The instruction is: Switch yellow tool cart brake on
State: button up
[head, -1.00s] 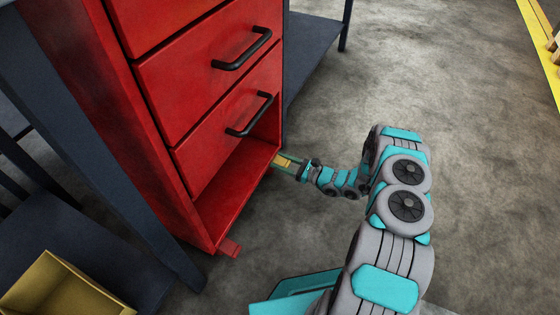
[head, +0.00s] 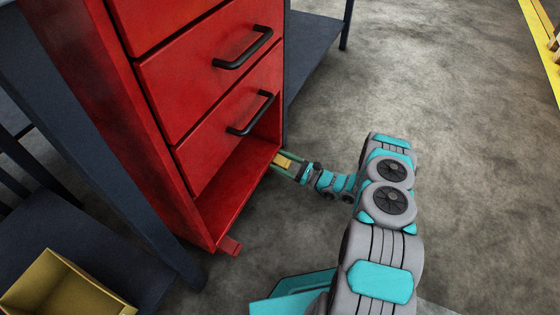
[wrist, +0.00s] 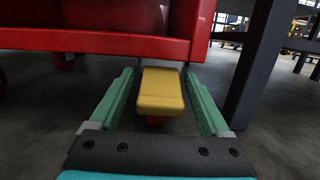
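The tool cart (head: 95,100) is red, with drawers and black handles, at the left of the head view. A yellow brake pedal (wrist: 160,90) sticks out low under the cart's bottom edge, and it shows small in the head view (head: 284,162). A red pedal (head: 230,246) sits at the cart's near bottom corner. My gripper (head: 286,167) is low at the cart's far front corner. In the wrist view my gripper (wrist: 160,104) is open, its green fingers on either side of the yellow pedal with a gap at each side. I cannot tell the pedal's exact tilt.
A dark bench leg (head: 150,190) and lower shelf stand close beside the cart. A yellow bin (head: 60,285) sits on that shelf. Another dark bench (head: 312,45) is behind the cart. The concrete floor to the right is clear.

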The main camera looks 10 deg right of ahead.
jog(key=p+v, duration=0.1)
jog(key=v, duration=0.7)
dwell(0.7)
